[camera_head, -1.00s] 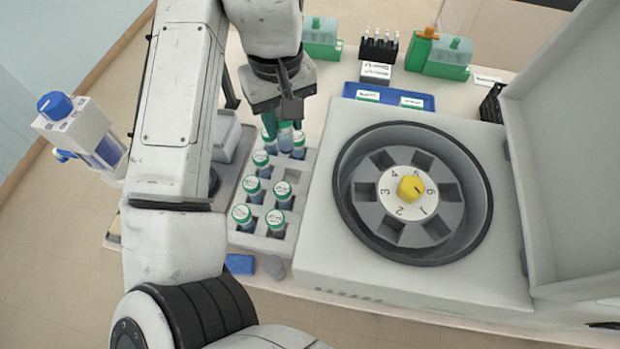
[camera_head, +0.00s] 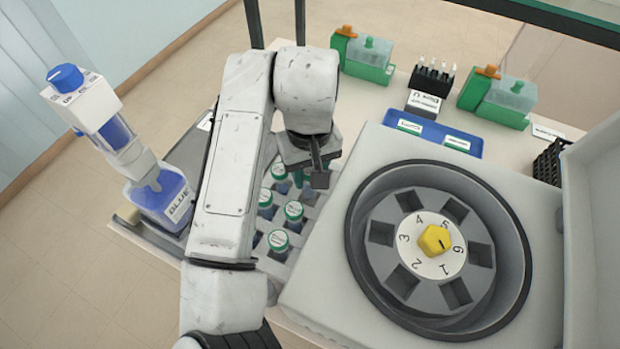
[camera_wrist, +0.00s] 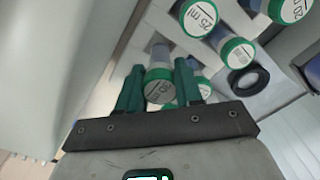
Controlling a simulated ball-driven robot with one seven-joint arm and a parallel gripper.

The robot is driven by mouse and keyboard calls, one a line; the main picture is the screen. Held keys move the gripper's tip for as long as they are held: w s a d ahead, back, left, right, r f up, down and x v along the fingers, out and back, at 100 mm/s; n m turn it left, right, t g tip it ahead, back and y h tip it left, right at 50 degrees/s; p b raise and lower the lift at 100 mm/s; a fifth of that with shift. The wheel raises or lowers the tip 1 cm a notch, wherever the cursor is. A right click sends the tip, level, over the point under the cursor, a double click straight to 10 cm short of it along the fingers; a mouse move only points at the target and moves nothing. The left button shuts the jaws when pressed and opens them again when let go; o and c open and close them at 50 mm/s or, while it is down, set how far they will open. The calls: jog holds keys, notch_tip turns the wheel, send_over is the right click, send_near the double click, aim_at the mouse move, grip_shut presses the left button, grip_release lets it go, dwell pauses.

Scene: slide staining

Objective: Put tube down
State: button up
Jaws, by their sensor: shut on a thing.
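My gripper (camera_head: 318,172) is over the far end of the grey tube rack (camera_head: 318,212) in the head view. In the wrist view its two green fingers (camera_wrist: 160,88) are shut on a tube (camera_wrist: 159,74) with a white, green-rimmed cap. The fingers stand on either side of this tube. Its lower end is hidden, so I cannot tell whether it sits in a rack hole. Several similar capped tubes (camera_head: 279,240) stand in the rack, partly covered by my arm. In the wrist view a neighbouring tube (camera_wrist: 235,50) is close by on the right.
A grey centrifuge (camera_head: 438,240) with an open lid and empty visible slots stands right of the rack. A blue tray (camera_head: 432,138) and green-based boxes (camera_head: 368,58) lie behind. A bottle marked BLUE (camera_head: 160,200) is at left. My arm covers part of the table.

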jog(key=shift+f, duration=1.55)
jog(key=shift+f, duration=0.35)
jog(key=o, duration=1)
notch_tip(320, 180, up, 13)
jog(key=shift+f, duration=0.1)
